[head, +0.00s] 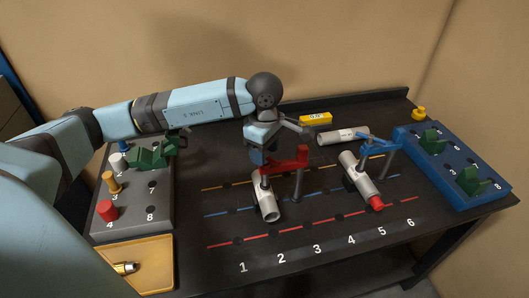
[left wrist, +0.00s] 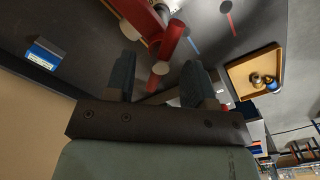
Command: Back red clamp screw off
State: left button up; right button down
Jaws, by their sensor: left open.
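The red clamp (head: 290,163) stands on a dark post over a white tube (head: 266,203) on the bench, near the back-left of the striped area. My left gripper (head: 272,150) is just above and behind this clamp, partly hidden by its own wrist. In the left wrist view its two dark fingers (left wrist: 160,72) are apart. Red clamp parts, with a red cylinder (left wrist: 172,40) that has a grey end, show beyond and between the fingertips. Nothing appears held, and contact cannot be told. My right gripper is not in view.
A blue clamp (head: 375,147) holds a red-capped white tube (head: 358,178) to the right. Another white tube (head: 341,135) lies behind. A grey rack (head: 152,200) and tan tray (head: 150,250) are left; a blue rack (head: 465,195) is right. The front striped area is clear.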

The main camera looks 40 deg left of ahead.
pick_arm(q)
notch_tip(320, 180, up, 13)
jog(key=b, duration=0.1)
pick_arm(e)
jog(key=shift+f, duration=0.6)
